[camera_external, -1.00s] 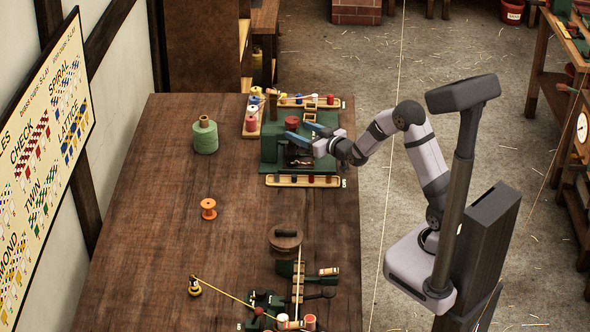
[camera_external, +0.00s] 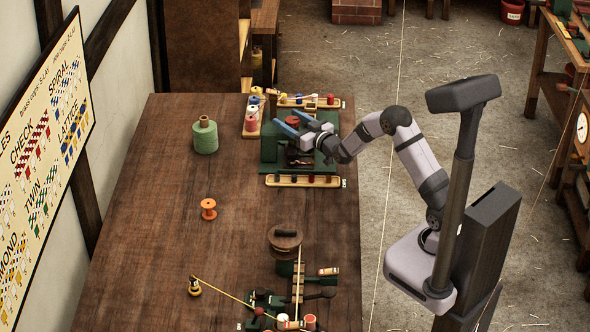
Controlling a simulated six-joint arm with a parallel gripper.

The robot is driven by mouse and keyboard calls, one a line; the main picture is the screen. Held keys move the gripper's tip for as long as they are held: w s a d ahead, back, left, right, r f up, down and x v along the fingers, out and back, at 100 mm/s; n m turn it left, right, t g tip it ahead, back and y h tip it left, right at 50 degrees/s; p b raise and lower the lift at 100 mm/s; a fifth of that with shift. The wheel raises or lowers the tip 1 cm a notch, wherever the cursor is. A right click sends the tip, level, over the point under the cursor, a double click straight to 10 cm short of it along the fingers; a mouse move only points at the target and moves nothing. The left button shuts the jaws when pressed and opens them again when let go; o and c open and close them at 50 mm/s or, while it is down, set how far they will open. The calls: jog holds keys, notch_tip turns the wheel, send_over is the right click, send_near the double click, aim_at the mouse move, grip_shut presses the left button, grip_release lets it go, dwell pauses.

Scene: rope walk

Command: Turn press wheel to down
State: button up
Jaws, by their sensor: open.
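A green press-like machine (camera_external: 270,148) stands at the far right part of the table. A round red part (camera_external: 292,121) sits on its top; I cannot tell for sure that this is the press wheel or which way it is turned. My gripper (camera_external: 291,124) reaches in from the right with its blue fingers apart. The fingers are over the machine, one on each side of the red part in this view. I cannot tell whether they touch it. The gripper and wrist hide part of the machine.
Wooden trays with spools lie behind, left of and in front of the machine, the front one (camera_external: 278,181) close by. The table's middle (camera_external: 160,235) is clear.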

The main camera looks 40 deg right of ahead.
jog(key=shift+w, duration=1.3)
jog(key=c, duration=1.1)
jog(key=shift+o, duration=0.2)
